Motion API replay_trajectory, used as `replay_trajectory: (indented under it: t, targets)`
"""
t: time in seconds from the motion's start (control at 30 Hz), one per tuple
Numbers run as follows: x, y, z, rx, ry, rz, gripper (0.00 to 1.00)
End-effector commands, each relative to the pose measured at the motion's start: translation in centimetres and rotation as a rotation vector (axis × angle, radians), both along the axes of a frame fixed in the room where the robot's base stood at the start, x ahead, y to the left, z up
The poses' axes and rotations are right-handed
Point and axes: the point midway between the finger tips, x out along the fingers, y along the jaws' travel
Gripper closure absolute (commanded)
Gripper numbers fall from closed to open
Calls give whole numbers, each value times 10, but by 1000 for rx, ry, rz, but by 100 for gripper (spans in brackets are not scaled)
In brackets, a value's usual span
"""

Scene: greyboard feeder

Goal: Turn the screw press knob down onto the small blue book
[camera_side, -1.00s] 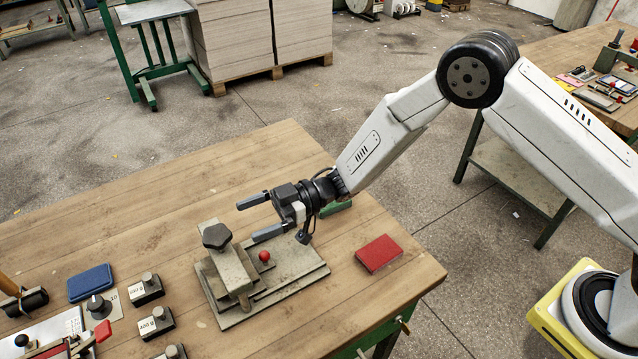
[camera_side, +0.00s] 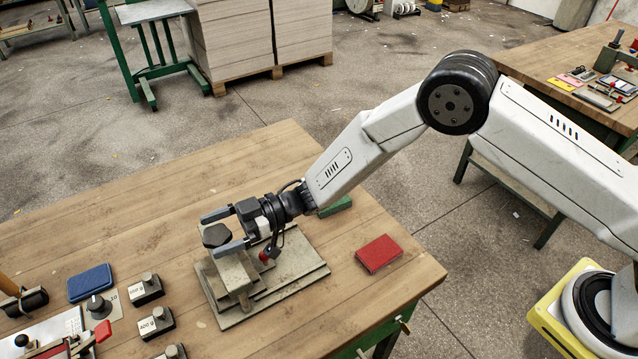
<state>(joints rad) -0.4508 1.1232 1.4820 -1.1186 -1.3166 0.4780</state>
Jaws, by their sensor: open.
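The screw press (camera_side: 262,287) stands on the wooden table, with a dark faceted knob (camera_side: 215,236) on top of its post. My gripper (camera_side: 222,231) is open at the knob, one finger on the far side and one on the near side. The knob shows between the fingers; I cannot tell whether either touches it. A small blue book (camera_side: 90,282) lies flat on the table, left of the press and apart from it. The press's red ball handle (camera_side: 264,256) is partly hidden by my gripper.
A red book (camera_side: 378,253) lies right of the press. Several labelled weights (camera_side: 156,323) stand left of it, near a dark knob on a plate (camera_side: 99,307). A green block (camera_side: 335,206) lies behind my wrist. The far left tabletop (camera_side: 180,190) is clear.

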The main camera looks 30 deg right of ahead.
Motion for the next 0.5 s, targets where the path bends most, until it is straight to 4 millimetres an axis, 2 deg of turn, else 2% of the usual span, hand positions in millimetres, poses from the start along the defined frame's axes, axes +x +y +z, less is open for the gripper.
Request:
replay_trajectory:
  t: [0.13,0.43,0.47,0.5]
  targets:
    - [0,8,0,-1,0,0,0]
    - [0,10,0,0,0,0,0]
    - [0,10,0,0,0,0,6]
    - [0,9,0,0,0,0,19]
